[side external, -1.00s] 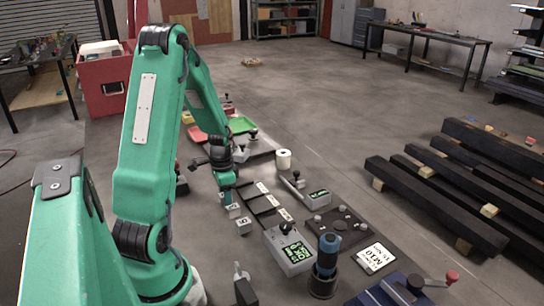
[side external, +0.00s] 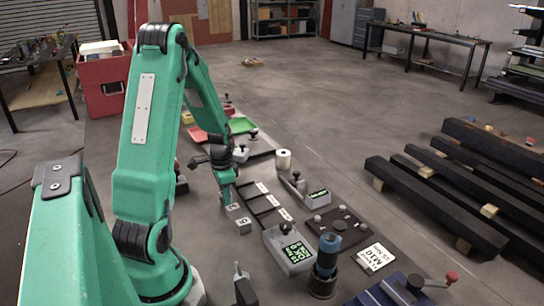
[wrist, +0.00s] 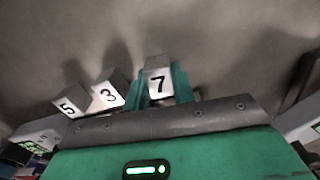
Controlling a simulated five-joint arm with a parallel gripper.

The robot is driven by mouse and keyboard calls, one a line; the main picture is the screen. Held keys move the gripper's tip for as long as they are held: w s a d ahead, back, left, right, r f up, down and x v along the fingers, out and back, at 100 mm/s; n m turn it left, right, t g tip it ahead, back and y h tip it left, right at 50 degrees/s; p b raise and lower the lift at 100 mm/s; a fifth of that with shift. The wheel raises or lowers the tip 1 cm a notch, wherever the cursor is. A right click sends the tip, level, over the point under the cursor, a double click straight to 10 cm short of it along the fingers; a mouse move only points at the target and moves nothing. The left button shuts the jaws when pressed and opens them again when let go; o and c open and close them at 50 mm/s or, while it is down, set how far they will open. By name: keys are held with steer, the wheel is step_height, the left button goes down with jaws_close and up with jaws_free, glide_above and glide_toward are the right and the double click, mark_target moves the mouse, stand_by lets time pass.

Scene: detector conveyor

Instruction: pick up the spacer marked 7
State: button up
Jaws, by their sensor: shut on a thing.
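The spacer marked 7 (wrist: 158,84) is a small pale block. In the wrist view it sits between the two green fingers of my gripper (wrist: 161,88), which is shut on it. I cannot tell whether the held spacer touches the surface.
Right of my gripper is a dark slotted strip (side external: 265,203) with white labels. A grey box with a green display (side external: 290,250), a dark plate with knobs (side external: 340,222) and a blue-topped cylinder (side external: 327,258) stand nearer the camera. A white roll (side external: 283,160) stands behind.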

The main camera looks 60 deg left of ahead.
steer(key=shift+r, duration=0.65)
step_height(320, 180, up, 2)
steer(key=shift+r, duration=0.1)
steer(key=w+d+r, duration=0.3)
steer(key=d+r, duration=0.4)
steer(key=d, duration=0.4)
steer(key=shift+w+d, duration=0.1)
steer(key=shift+w, duration=0.05)
